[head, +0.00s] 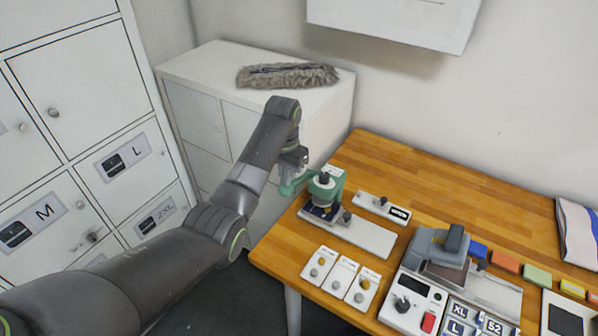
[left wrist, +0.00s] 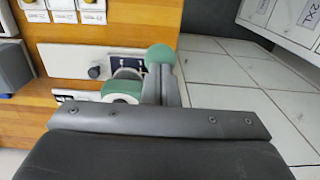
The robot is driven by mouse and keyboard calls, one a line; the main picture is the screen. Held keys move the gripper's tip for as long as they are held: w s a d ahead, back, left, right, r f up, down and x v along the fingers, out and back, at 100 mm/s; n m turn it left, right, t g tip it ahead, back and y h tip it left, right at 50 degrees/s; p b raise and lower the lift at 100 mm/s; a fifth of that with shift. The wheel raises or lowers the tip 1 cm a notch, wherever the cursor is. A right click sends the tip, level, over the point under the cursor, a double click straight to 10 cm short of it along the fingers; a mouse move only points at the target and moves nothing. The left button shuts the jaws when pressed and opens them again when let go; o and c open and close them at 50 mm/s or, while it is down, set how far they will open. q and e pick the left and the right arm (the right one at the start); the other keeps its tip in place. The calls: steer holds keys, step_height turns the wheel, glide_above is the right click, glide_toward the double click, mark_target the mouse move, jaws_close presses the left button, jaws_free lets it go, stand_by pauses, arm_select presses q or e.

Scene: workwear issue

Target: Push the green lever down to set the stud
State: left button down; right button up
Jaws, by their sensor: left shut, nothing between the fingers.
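The green stud press (head: 325,188) stands at the left end of a white base plate (head: 362,234) on the wooden table. Its green lever (head: 288,189) sticks out to the left toward the table's edge. In the left wrist view the lever's round green knob (left wrist: 160,55) shows just past the fingertips, with the green press head (left wrist: 121,90) beside them. My left gripper (head: 296,168) is shut and empty, close above the lever; I cannot tell whether it touches. In the left wrist view its grey fingers (left wrist: 162,84) are together. My right gripper is not in view.
A small white device (head: 382,207) lies behind the plate, and several white cards with studs (head: 339,276) lie in front. A grey press (head: 440,250) stands to the right. White lockers (head: 80,90) and a low white cabinet (head: 205,68) flank my left arm.

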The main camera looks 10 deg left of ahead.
mark_target(284, 189)
arm_select(q)
steer(key=shift+s+a+f, duration=0.1)
steer(key=shift+s+f, duration=0.15)
steer(key=shift+f, duration=0.9)
steer(key=shift+s+f, duration=0.15)
steer(key=shift+f, duration=0.5)
steer(key=shift+s+f, duration=0.15)
steer(key=shift+f, duration=0.2)
stand_by(0.4)
